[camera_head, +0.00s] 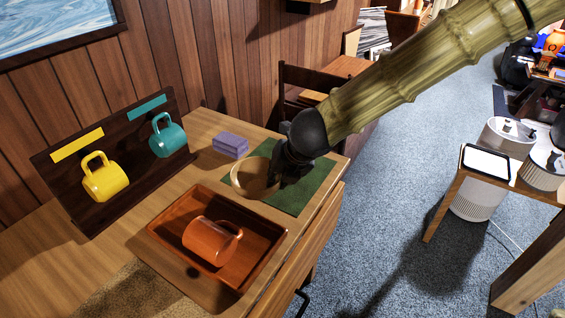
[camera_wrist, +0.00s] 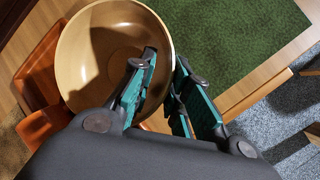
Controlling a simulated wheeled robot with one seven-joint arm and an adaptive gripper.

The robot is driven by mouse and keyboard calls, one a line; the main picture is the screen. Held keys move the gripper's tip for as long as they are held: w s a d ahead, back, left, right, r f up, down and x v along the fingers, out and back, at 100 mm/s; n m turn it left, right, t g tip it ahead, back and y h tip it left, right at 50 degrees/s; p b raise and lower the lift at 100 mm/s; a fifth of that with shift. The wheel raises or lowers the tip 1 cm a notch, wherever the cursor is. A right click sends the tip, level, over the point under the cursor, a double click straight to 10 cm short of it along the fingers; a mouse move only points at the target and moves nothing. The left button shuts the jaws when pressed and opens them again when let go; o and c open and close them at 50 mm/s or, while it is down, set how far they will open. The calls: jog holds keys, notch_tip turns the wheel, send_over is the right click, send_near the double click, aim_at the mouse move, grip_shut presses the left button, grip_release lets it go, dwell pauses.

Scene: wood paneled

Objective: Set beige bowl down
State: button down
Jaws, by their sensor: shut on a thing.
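The beige bowl (camera_head: 243,188) is upright or nearly so, at the left part of the green mat (camera_head: 310,187) on the wooden table. My gripper (camera_head: 279,172) is shut on the bowl's right rim. In the wrist view the bowl (camera_wrist: 95,55) opens toward the camera and looks empty. One finger of my gripper (camera_wrist: 166,62) is inside the bowl and the other is outside its wall. The mat (camera_wrist: 240,40) lies right of the bowl there. I cannot tell whether the bowl's base touches the mat.
A wooden tray (camera_head: 172,228) holding an orange mug (camera_head: 208,241) is in front of the bowl. A purple block stack (camera_head: 231,146) is behind it. A dark rack (camera_head: 130,160) with a yellow mug (camera_head: 104,178) and a teal mug (camera_head: 167,136) stands left. The mat's right part is clear.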

jog(key=w+p, duration=0.1)
jog(key=w, duration=0.4)
jog(key=w+d+p, duration=0.1)
jog(key=w+p, duration=0.1)
jog(key=w, duration=0.2)
jog(key=w+d+f+p, duration=0.1)
jog(key=w+p, duration=0.1)
jog(key=w, duration=0.3)
jog(key=shift+w+d+f, duration=0.1)
jog(key=shift+w+d, duration=0.15)
jog(key=shift+w, duration=0.05)
jog(key=shift+f+b, duration=0.75)
jog(key=shift+f, duration=1.05)
jog(key=shift+w+f, duration=0.1)
jog(key=c, duration=1.3)
grip_release()
jog(key=shift+c, duration=0.2)
jog(key=p+v, duration=0.2)
jog(key=v, duration=1)
